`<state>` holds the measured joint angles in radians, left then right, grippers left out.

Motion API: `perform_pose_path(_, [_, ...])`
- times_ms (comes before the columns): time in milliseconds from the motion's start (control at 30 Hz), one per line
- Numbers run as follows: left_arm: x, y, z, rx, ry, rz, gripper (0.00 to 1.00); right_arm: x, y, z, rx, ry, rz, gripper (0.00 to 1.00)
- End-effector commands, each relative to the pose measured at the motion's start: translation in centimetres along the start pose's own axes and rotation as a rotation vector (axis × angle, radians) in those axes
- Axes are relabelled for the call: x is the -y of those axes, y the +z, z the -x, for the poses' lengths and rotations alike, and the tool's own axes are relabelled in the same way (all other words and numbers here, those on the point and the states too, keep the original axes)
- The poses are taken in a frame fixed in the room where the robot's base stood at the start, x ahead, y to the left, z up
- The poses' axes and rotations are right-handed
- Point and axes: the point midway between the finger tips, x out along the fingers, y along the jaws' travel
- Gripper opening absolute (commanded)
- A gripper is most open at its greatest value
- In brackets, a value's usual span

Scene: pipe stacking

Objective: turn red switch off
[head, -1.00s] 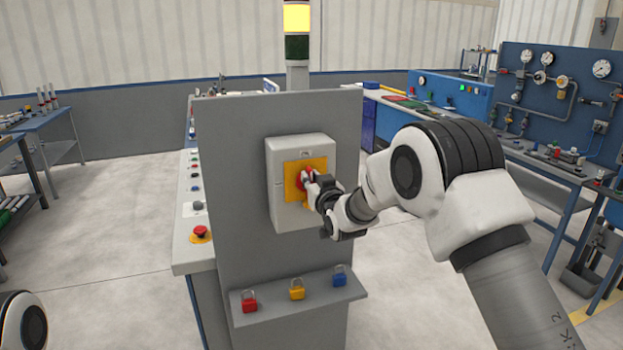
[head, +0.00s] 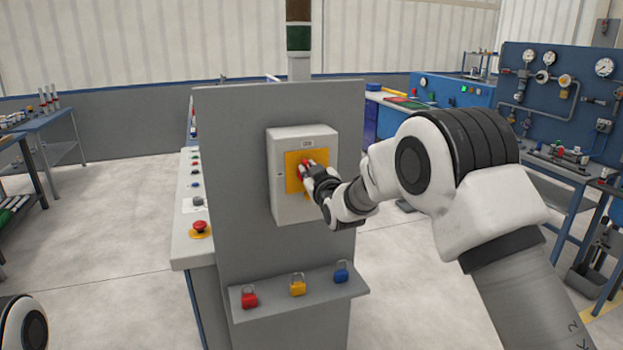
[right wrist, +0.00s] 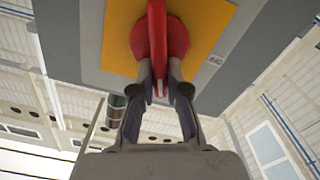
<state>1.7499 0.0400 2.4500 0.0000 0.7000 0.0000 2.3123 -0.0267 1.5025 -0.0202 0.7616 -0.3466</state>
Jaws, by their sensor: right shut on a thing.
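The red switch (head: 303,164) is a rotary handle on a yellow plate (head: 292,181), on a light grey box (head: 279,205) fixed to the grey panel. My right gripper (head: 309,171) is at the switch and covers part of it. In the right wrist view, the fingers of my right gripper (right wrist: 160,78) are shut on the red handle (right wrist: 157,35), one on each side. The handle lies in line with the fingers there. The lettering on the box is too small to read. My left gripper is out of view.
A shelf (head: 325,302) below the box holds a red padlock (head: 249,299), a yellow padlock (head: 298,288) and a blue padlock (head: 341,275). A red push button (head: 199,227) is on the console at left. The light tower (head: 298,38) behind the panel looks unlit.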

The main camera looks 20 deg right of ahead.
Motion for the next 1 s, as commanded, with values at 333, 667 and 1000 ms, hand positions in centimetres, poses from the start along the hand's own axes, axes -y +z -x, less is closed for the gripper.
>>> perform_pose_path(333, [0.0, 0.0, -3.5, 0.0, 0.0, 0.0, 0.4, 0.9, 0.4, 0.0, -0.003, 0.0, 0.33, 0.0])
perform_pose_path(667, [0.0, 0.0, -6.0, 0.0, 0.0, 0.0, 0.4, 1.6, 0.7, 0.0, -0.003, 0.0, 0.643, 0.0])
perform_pose_path(1000, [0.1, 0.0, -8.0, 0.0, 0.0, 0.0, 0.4, 2.0, 1.2, 0.0, -0.001, -0.001, 0.95, 0.0])
